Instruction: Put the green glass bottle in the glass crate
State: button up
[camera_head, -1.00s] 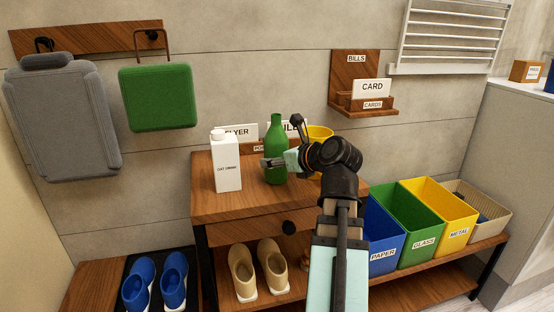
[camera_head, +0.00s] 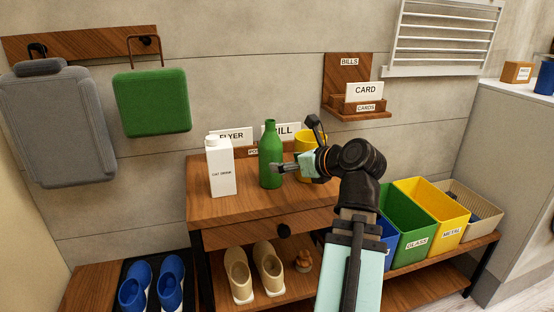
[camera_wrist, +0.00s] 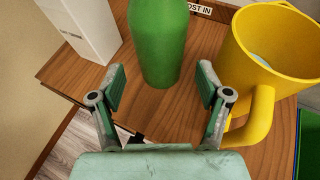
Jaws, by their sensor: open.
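The green glass bottle (camera_head: 271,158) stands upright on the wooden cabinet top, between a white carton and a yellow mug. In the wrist view the bottle (camera_wrist: 158,45) is ahead of my gripper (camera_wrist: 162,85), centred between the two open fingers and just beyond their tips. My gripper (camera_head: 283,168) is open and empty, at the bottle's right side in the head view. The green glass crate (camera_head: 407,226), labelled GLASS, stands on the low shelf at the right, between the blue and yellow crates.
The white carton (camera_head: 220,166) stands left of the bottle. The yellow mug (camera_wrist: 265,60) is close to my right finger, its handle towards it. A letter holder with FLYER and BILL cards is behind. The yellow METAL crate (camera_head: 437,207) adjoins the glass crate.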

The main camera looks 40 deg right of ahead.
jog(key=v, duration=0.3)
jog(key=shift+s+r, duration=0.1)
jog(key=shift+s, duration=0.2)
jog(key=o, duration=0.3)
jog(key=shift+s+r, duration=0.25)
jog(key=shift+s, duration=0.3)
jog(key=shift+o, duration=0.2)
